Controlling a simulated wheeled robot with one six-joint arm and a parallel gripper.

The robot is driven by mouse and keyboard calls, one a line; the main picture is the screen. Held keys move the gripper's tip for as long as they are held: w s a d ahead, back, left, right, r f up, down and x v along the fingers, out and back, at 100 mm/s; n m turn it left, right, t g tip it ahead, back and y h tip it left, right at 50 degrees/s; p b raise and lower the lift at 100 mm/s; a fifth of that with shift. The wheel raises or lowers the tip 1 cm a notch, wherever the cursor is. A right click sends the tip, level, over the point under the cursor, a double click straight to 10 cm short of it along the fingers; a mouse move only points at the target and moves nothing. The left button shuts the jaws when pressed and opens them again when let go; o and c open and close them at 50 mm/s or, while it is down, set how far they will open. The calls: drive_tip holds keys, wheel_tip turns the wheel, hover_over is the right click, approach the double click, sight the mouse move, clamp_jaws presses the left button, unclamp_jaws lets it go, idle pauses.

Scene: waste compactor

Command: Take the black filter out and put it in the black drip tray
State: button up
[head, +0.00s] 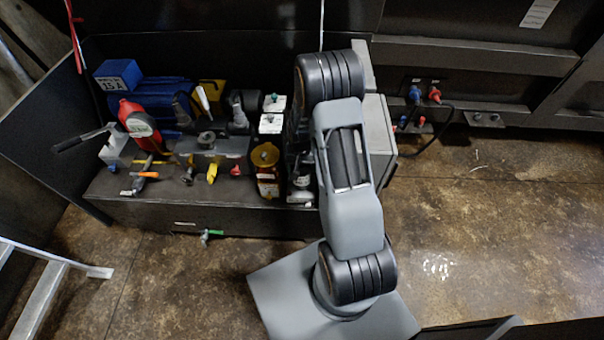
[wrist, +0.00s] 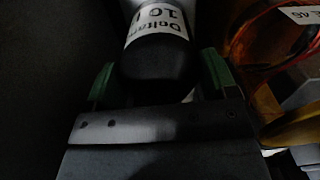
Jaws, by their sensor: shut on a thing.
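The black filter (wrist: 157,62) is a dark rounded cylinder with a white printed label, in the upper middle of the wrist view. My gripper (wrist: 158,80) has its green-padded fingers on either side of the filter and is shut on it. The filter's far end runs out of the top of the wrist view. I cannot make out the black drip tray for certain in either view.
An amber container (head: 266,183) with a yellow top stands left of my arm and shows orange in the wrist view (wrist: 262,45). A grey valve block (head: 212,148), a red bottle (head: 138,122) and a blue motor (head: 150,100) crowd the bench (head: 150,207). Open floor lies right.

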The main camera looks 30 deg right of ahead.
drive_tip(key=shift+w+a+r+n, duration=0.15)
drive_tip(key=shift+w+n, duration=0.15)
drive_tip(key=shift+n, duration=0.1)
drive_tip(key=shift+n, duration=1.6)
drive_tip(key=shift+c, duration=1.1)
drive_tip(key=shift+n, duration=0.8)
